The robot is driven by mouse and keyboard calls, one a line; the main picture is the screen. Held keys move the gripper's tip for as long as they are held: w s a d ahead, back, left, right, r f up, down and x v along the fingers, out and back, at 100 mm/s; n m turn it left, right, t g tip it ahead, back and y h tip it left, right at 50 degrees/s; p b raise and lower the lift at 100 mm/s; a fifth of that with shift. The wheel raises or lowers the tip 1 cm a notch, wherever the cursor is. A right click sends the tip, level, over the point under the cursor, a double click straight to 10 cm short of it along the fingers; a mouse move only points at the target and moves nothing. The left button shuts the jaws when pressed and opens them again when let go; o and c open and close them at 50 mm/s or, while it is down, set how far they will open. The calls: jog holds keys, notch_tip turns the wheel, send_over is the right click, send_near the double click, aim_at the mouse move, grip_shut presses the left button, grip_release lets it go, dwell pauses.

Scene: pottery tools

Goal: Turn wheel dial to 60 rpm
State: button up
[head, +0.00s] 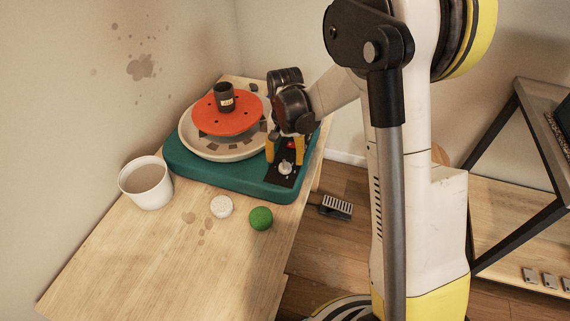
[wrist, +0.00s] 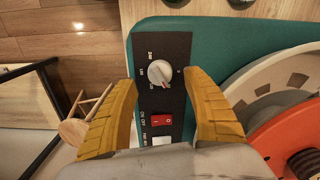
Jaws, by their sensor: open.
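The pottery wheel has a teal base (head: 233,180) on the wooden table, with a cream splash pan and an orange wheel head (head: 227,113). Its black control panel carries a white dial knob (head: 286,168), which shows larger in the wrist view (wrist: 160,73). The knob has a dark pointer mark toward its lower right, and numbers are printed around it, too small to read surely. My gripper (head: 285,155) is over the panel with its yellow fingers open. In the wrist view the fingers stand on either side of the panel, with the knob between and slightly beyond the tips, apparently untouched.
A red rocker switch (wrist: 161,121) and a white button (wrist: 161,141) sit below the knob.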

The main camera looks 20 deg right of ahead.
aim_at(285, 165)
notch_tip(285, 165, up, 8)
jog(key=shift+r, duration=0.2)
dwell(0.3)
jog(key=s+r+n+t, duration=0.2)
jog(key=s+r, duration=0.3)
jog(key=s, duration=0.5)
jog(key=s+r+n+t, duration=0.3)
jog(key=s+r+t, duration=0.1)
jog(key=s, duration=0.6)
jog(key=shift+r+t, duration=0.4)
jog(key=shift+t, duration=0.2)
dwell(0.6)
